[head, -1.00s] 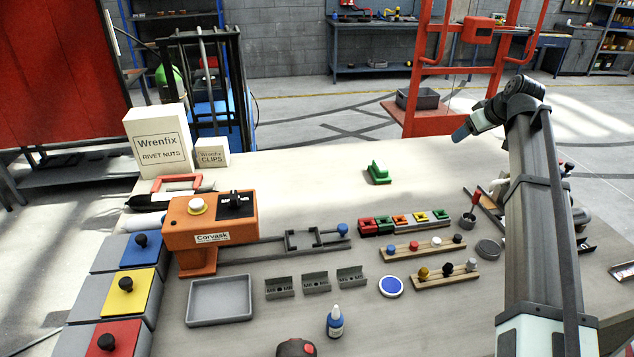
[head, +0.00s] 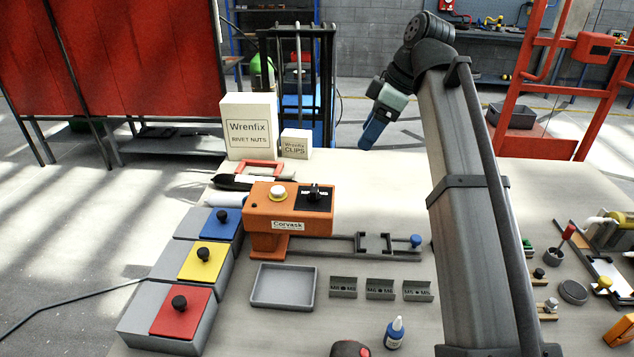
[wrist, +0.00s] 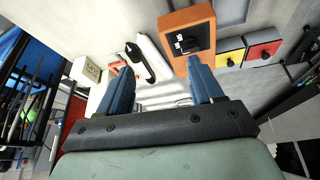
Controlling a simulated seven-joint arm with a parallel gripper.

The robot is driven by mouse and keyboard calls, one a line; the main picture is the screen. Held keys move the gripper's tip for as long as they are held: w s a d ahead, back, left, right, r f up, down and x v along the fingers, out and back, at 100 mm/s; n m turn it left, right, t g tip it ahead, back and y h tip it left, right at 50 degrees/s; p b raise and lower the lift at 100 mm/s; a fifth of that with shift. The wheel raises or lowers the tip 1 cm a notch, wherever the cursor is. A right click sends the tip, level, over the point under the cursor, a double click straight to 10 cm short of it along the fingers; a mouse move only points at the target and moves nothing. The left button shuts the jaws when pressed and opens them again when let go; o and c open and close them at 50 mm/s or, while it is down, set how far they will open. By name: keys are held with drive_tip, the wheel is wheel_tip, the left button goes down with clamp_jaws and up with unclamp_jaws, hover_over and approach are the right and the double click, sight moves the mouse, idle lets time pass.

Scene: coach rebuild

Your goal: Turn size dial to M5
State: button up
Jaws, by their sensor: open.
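The orange Corvask machine (head: 290,224) stands on the table left of centre in the head view. On its top are a white round knob (head: 278,192) and a black dial (head: 314,191) on a black panel. The dial's setting is too small to read. My gripper (head: 372,138) is above the table, to the right of and higher than the machine, holding nothing. In the wrist view its blue fingers (wrist: 160,92) are apart. The orange machine (wrist: 187,20) with the black dial (wrist: 187,44) shows beyond the right finger there.
A rail (head: 345,247) with a blue knob extends right from the machine. Lidded blue, yellow and red boxes (head: 180,310) stand to its left. Wrenfix boxes (head: 250,128) stand behind. A grey tray (head: 283,287), grey blocks and a blue bottle (head: 395,335) lie in front.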

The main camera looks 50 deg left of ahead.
drive_tip(key=n+h, duration=0.1)
drive_tip(key=n, duration=0.1)
approach(314, 187)
drive_tip(key=shift+g, duration=0.4)
drive_tip(key=x, duration=0.8)
drive_tip(key=shift+w+f, duration=0.2)
drive_tip(key=shift+f, duration=0.15)
drive_tip(key=shift+c, duration=0.2)
drive_tip(key=c, duration=1)
drive_tip(key=shift+m, duration=0.4)
drive_tip(key=m+t, duration=0.1)
drive_tip(key=m, duration=0.2)
drive_tip(key=shift+s+d+m+y, duration=0.1)
drive_tip(key=shift+s+m+y, duration=0.05)
drive_tip(key=shift+m+y, duration=0.25)
drive_tip(key=m+t, duration=0.1)
drive_tip(key=m, duration=0.1)
drive_tip(key=m+t, duration=0.1)
drive_tip(key=m, duration=0.2)
drive_tip(key=shift+s+t, duration=0.1)
drive_tip(key=shift+t, duration=0.2)
drive_tip(key=shift+m, duration=0.3)
